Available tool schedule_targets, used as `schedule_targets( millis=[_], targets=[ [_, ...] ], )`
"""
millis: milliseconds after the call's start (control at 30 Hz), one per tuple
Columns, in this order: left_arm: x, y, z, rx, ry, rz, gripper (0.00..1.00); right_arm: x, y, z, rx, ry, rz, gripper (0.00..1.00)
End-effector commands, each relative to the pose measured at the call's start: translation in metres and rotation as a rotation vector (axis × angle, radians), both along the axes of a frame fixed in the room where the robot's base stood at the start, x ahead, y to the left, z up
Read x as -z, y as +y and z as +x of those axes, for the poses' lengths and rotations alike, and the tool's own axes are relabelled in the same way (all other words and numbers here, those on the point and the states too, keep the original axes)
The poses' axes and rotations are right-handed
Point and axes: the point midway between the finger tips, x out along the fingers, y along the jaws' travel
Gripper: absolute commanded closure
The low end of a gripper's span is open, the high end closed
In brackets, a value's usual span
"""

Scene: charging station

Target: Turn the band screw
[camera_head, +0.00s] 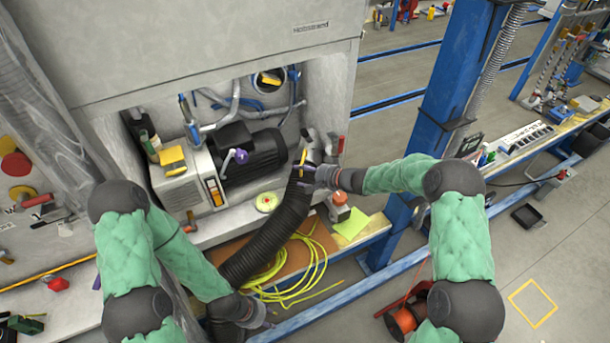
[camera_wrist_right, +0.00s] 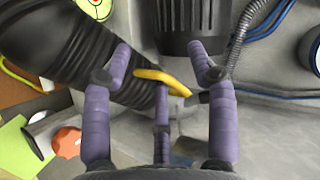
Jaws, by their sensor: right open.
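A thick black corrugated hose (camera_head: 280,222) runs up to the machine in the recess; it also shows in the wrist view (camera_wrist_right: 65,45). The yellow piece at its upper end (camera_head: 302,158) looks like the band screw; it is a bent yellow handle in the wrist view (camera_wrist_right: 165,82). My right gripper (camera_head: 303,175) is open around the yellow handle. Two purple fingers stand to its left and right, and a third reaches its near side; contact is unclear. My left gripper (camera_head: 262,316) is low by the blue bench edge, its fingers too small to judge.
A black motor (camera_head: 258,152) stands in the recess behind the hose. Yellow cable coils (camera_head: 295,278) lie on the bench. A red-topped object (camera_head: 339,198) stands right of the hose end. A blue post (camera_head: 440,100) rises to the right.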

Motion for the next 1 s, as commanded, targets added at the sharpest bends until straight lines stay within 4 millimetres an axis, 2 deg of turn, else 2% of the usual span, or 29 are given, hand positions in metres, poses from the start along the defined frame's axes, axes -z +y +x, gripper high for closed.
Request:
schedule_targets(
  millis=[400, 533, 567, 667, 800, 900, 1000],
  targets=[
    [-0.001, 0.0, 0.0, 0.0, 0.0, 0.0, 0.6, 0.005, 0.0, -0.004, -0.003, 0.015, -0.007, 0.42],
    [-0.001, 0.0, 0.0, 0.0, 0.0, 0.0, 0.6, -0.007, 0.001, 0.007, 0.003, -0.023, 0.01, 0.42],
    [-0.001, 0.0, 0.0, 0.0, 0.0, 0.0, 0.6, -0.015, 0.001, 0.014, 0.008, -0.048, 0.02, 0.42],
    [-0.002, 0.0, 0.0, 0.0, 0.0, 0.0, 0.6, -0.055, 0.0, 0.049, 0.037, -0.182, 0.074, 0.42],
    [-0.004, 0.0, 0.0, 0.0, 0.0, 0.0, 0.6, -0.128, -0.01, 0.1, 0.11, -0.428, 0.151, 0.42],
    [-0.005, 0.0, 0.0, 0.0, 0.0, 0.0, 0.6, -0.173, -0.022, 0.124, 0.168, -0.58, 0.184, 0.42],
    [-0.005, 0.0, 0.0, 0.0, 0.0, 0.0, 0.6, -0.203, -0.031, 0.137, 0.213, -0.682, 0.203, 0.42]
  ],
)
